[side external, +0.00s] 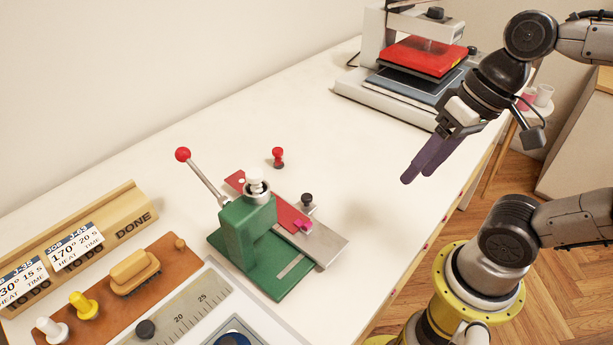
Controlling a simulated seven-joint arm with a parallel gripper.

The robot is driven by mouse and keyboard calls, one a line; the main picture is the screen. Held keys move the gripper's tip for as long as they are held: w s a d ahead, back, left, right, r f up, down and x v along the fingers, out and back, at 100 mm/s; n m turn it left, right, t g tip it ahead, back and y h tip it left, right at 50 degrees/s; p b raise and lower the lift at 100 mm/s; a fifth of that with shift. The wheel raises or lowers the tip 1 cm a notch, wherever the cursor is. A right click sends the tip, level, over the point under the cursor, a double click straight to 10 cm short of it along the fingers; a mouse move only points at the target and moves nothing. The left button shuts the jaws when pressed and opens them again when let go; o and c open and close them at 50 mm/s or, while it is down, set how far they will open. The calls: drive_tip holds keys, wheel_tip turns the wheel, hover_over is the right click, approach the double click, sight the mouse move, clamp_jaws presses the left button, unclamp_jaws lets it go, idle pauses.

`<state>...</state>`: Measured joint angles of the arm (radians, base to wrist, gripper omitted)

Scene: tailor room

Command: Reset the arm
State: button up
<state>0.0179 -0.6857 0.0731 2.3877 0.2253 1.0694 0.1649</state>
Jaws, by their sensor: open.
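My gripper (424,176) is at the upper right, on the end of my arm, with its dark purple fingers pointing down and to the left. It is open, and I see nothing held between the fingers. It hangs above the right part of the white table (370,205), to the right of the green press and in front of the heat press. The fingers overlap each other in this view, so the gap between them is hard to see.
A green hand press (247,235) with a red-knobbed lever stands mid-table, a red strip in it. A red-topped stamp (278,158) stands behind it. A heat press (420,55) is at the back. A wooden card rack (120,210) and brush (135,270) are left.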

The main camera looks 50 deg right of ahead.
drive_tip(key=d+n, duration=0.1)
drive_tip(key=d+n+t+h, duration=0.2)
drive_tip(key=d, duration=0.1)
drive_tip(key=shift+w, duration=0.35)
idle(0.3)
